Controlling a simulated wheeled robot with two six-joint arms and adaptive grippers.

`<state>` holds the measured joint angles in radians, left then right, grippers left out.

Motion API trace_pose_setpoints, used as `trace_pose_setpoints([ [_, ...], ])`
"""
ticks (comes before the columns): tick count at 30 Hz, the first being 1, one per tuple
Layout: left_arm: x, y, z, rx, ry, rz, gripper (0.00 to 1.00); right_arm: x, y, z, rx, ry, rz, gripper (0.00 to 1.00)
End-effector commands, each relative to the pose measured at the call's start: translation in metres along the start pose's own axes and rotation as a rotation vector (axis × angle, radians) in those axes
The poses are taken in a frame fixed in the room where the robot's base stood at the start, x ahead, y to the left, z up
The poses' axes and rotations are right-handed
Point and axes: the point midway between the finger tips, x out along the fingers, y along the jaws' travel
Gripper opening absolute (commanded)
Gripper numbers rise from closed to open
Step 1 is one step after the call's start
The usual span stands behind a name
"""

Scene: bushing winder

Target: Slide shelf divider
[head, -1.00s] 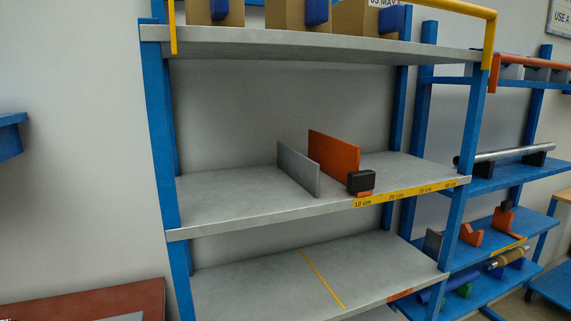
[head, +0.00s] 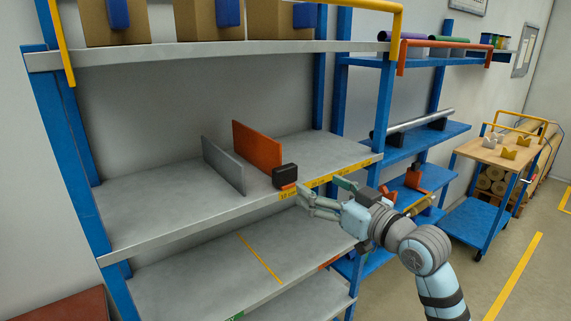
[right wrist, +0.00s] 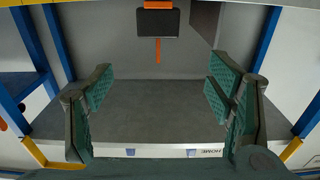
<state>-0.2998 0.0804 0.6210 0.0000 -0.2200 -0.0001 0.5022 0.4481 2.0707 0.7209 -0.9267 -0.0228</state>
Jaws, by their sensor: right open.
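An orange shelf divider (head: 257,145) stands upright on the middle grey shelf (head: 150,215), right of a grey divider panel (head: 224,163). A black handle block (head: 285,175) with a small orange piece below it sits at the front end of the orange divider, by the shelf edge. My right gripper (head: 318,197) is open and empty, in front of the shelf edge, a little right of and below the handle. In the right wrist view, the black handle (right wrist: 157,23) is at the top centre, beyond the spread green-padded fingers (right wrist: 160,88). My left gripper is out of view.
A yellow scale strip (head: 330,180) with centimetre marks runs along the shelf front, right of the handle. A lower shelf (head: 205,275) has a yellow line. Boxes (head: 200,18) stand on the top shelf. A blue rack (head: 415,140) is to the right.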

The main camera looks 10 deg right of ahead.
Motion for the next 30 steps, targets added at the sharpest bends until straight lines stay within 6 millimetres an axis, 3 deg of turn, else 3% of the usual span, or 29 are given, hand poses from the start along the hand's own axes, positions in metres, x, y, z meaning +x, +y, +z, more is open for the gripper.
trace_pose_setpoints([
  [9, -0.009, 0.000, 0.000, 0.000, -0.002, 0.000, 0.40, 0.082, -0.001, 0.001, 0.008, -0.002, -0.001, 0.74],
  [15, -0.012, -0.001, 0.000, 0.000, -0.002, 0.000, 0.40, 0.122, 0.001, 0.002, 0.005, -0.002, 0.002, 0.74],
  [20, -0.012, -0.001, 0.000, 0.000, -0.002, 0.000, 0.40, 0.135, 0.001, 0.004, 0.002, -0.003, 0.002, 0.74],
  [27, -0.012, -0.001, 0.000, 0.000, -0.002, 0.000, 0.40, 0.136, 0.001, 0.004, 0.002, -0.003, 0.003, 0.74],
  [30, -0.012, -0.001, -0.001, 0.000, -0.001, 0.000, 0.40, 0.136, 0.001, 0.004, 0.002, -0.003, 0.003, 0.58],
])
